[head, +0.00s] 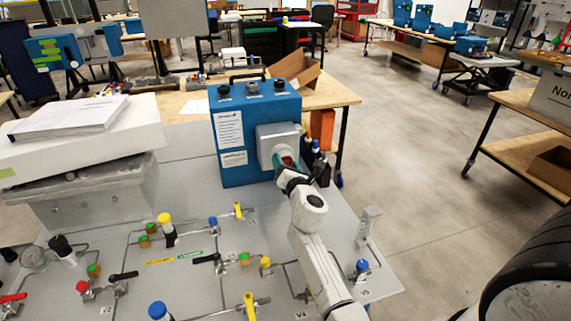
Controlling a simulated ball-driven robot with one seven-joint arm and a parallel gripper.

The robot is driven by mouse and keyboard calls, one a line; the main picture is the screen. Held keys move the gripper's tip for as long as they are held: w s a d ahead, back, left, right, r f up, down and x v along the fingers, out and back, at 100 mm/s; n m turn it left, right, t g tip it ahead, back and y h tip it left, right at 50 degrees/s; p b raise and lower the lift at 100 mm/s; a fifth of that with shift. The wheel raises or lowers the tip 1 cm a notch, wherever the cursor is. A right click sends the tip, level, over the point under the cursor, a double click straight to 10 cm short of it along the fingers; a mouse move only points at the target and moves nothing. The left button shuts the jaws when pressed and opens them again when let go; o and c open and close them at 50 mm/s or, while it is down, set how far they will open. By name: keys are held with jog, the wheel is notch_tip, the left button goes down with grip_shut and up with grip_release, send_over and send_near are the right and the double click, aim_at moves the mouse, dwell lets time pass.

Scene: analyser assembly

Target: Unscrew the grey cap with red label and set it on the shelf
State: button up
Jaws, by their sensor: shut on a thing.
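The grey cap with red label (287,160) is at the front of the light grey square housing (272,137) on the right side of a blue analyser box (232,172). Only a small part of the cap, with some red, shows; my gripper covers the rest. My gripper (285,172) is at the cap and shut on it, with my white arm reaching up from the lower middle. I cannot tell whether the cap still sits on its thread. I cannot make out for sure which surface is the shelf.
The grey panel (216,281) below carries thin pipes, coloured valves and knobs. Dark bottles (321,168) stand close to the right of my gripper. A paper stack (72,117) lies on a white slab at left. The floor (420,160) at right is open.

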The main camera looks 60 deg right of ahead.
jog(key=shift+v, duration=0.8)
jog(key=v, duration=0.7)
jog(key=shift+p, duration=0.3)
dwell(0.5)
